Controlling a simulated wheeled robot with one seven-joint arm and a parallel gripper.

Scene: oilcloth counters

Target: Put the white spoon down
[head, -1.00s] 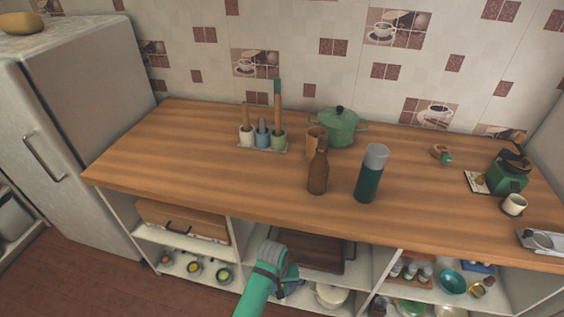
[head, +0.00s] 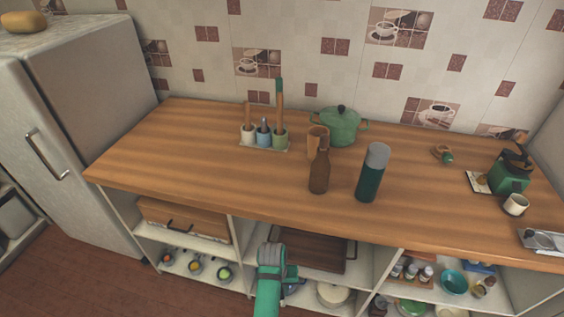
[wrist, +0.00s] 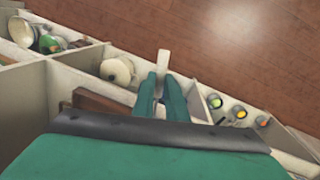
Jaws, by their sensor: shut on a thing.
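The white spoon (wrist: 163,61) shows in the wrist view as a pale strip sticking out past the fingertips. My gripper (wrist: 161,84) is shut on it there, with a teal finger on each side. The rest of the spoon is partly hidden between the fingers. In the head view my gripper is low in front of the counter's open shelves, below the worktop edge, and its fingers and the spoon are hidden by my arm. The wooden countertop (head: 230,185) is above and behind it.
On the counter stand a brown bottle (head: 319,172), a teal flask (head: 371,178), a green pot (head: 342,128) and a utensil holder (head: 264,146). Shelves below hold a dark wooden tray (head: 310,252) and bowls. The counter's left part and front middle are clear.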

